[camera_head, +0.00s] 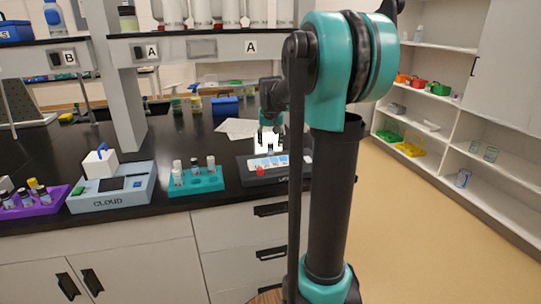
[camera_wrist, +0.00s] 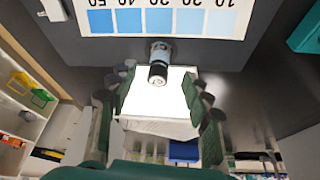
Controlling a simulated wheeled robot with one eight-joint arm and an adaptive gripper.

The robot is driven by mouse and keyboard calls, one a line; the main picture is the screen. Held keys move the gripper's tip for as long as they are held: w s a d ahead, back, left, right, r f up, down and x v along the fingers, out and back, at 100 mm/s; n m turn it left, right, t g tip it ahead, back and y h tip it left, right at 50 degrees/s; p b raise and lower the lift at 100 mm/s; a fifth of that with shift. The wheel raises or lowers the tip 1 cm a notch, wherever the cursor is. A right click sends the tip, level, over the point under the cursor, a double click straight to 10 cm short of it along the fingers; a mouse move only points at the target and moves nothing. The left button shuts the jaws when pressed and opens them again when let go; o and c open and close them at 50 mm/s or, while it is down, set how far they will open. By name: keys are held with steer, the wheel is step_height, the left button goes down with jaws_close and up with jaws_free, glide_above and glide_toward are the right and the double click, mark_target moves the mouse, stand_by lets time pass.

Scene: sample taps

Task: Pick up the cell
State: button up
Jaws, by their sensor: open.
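The cell is probably the small clear vial with a dark cap (camera_wrist: 159,62), which stands in front of a bright white panel (camera_wrist: 165,98) on a dark grey tray (camera_wrist: 225,55). In the head view the vial (camera_head: 270,151) is small, below my gripper (camera_head: 269,133). In the wrist view my gripper (camera_wrist: 160,92) is open. Its two green fingers lie to either side of the vial's line, apart from it, with nothing between the tips. A blue colour strip numbered 10 to 50 (camera_wrist: 160,21) lies beside the vial.
A teal rack with several vials (camera_head: 205,187), a light blue CLOUD device (camera_head: 112,201) and a purple rack (camera_head: 40,205) stand to the left on the black bench. Paper sheets (camera_head: 233,127) and a blue box (camera_head: 225,106) lie behind. A shelf (camera_head: 210,34) spans above.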

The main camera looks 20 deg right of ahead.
mark_target(271, 144)
steer(key=x, duration=0.4)
steer(key=shift+w+d+f, duration=0.1)
steer(key=shift+w+f, duration=0.05)
steer(key=shift+w, duration=0.05)
steer(key=c, duration=1.1)
